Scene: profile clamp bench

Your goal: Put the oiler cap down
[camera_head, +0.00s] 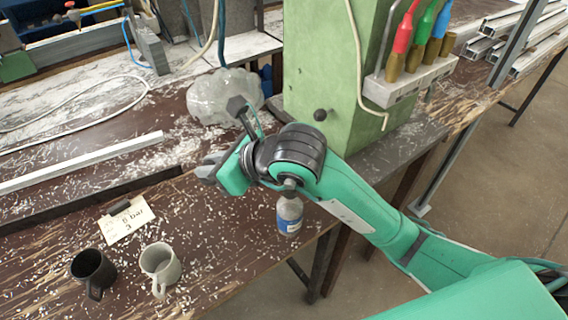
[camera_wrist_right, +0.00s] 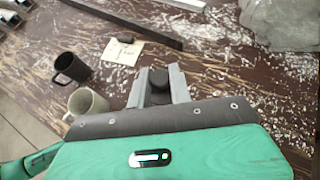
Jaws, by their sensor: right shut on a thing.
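My right gripper (camera_head: 208,170) hangs over the brown bench, left of the green machine column. In the right wrist view its two grey fingers (camera_wrist_right: 159,84) are closed on a dark round piece, which I take as the oiler cap (camera_wrist_right: 159,78). The cap is held between the fingers; the head view does not show it clearly. I cannot tell the exact height above the bench top. A bottle with a blue label (camera_head: 289,215) stands on the bench just below my right wrist, its top partly against the arm. My left gripper is not in view.
A black mug (camera_head: 93,272) and a pale mug (camera_head: 160,268) stand at the front left. A handwritten card (camera_head: 128,221) with a small dark piece (camera_head: 117,207) lies behind them. A bagged lump (camera_head: 224,95) lies behind the gripper. Shavings cover the bench between.

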